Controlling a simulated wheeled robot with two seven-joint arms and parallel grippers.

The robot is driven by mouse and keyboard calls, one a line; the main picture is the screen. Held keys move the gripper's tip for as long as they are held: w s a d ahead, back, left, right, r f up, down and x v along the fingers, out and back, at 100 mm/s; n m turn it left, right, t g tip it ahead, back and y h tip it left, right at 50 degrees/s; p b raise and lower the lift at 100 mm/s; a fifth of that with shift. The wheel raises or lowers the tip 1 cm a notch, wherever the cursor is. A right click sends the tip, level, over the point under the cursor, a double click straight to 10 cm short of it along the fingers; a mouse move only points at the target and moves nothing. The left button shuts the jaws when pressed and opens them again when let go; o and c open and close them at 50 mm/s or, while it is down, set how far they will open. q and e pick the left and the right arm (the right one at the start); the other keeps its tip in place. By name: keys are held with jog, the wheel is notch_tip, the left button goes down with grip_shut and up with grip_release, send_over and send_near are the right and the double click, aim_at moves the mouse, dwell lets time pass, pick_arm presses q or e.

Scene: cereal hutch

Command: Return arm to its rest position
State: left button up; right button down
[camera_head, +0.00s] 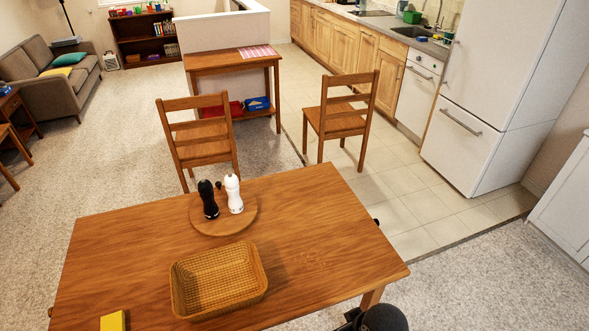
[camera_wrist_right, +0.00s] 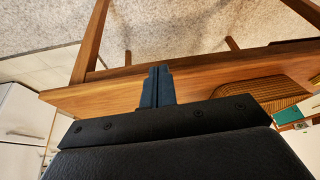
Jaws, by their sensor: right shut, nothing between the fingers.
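My right gripper (camera_wrist_right: 158,85) shows in the right wrist view with its two dark fingers pressed together and nothing between them. The wooden table's edge (camera_wrist_right: 110,92) lies beyond the fingertips in that view; I cannot tell the exact gap. In the head view, a dark part of my right arm shows at the bottom edge, beside the near right corner of the dining table (camera_head: 335,225). My left gripper is not in view.
A wicker basket (camera_head: 218,280) sits on the table. Behind it, a black mill (camera_head: 208,199) and a white mill (camera_head: 233,194) stand on a round board (camera_head: 222,222). A yellow object (camera_head: 112,321) lies near left. Chairs (camera_head: 200,140) (camera_head: 343,105) stand behind. Carpet at right is clear.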

jog(key=s+d+m+h, duration=0.2)
jog(key=s+d+m, duration=0.1)
jog(key=s+d, duration=0.45)
notch_tip(320, 180, down, 25)
jog(key=w+g, duration=0.1)
jog(key=w, duration=0.2)
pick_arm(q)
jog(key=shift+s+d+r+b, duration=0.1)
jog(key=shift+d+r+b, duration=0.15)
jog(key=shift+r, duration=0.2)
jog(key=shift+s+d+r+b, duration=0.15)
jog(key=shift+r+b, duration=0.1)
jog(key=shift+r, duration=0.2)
pick_arm(e)
jog(key=s+f, duration=0.4)
jog(key=f, duration=0.8)
jog(key=s+a+f+g, duration=0.1)
jog(key=s+f, duration=0.3)
jog(key=f, duration=0.8)
jog(key=shift+s+f, duration=0.3)
jog(key=shift+s, duration=0.1)
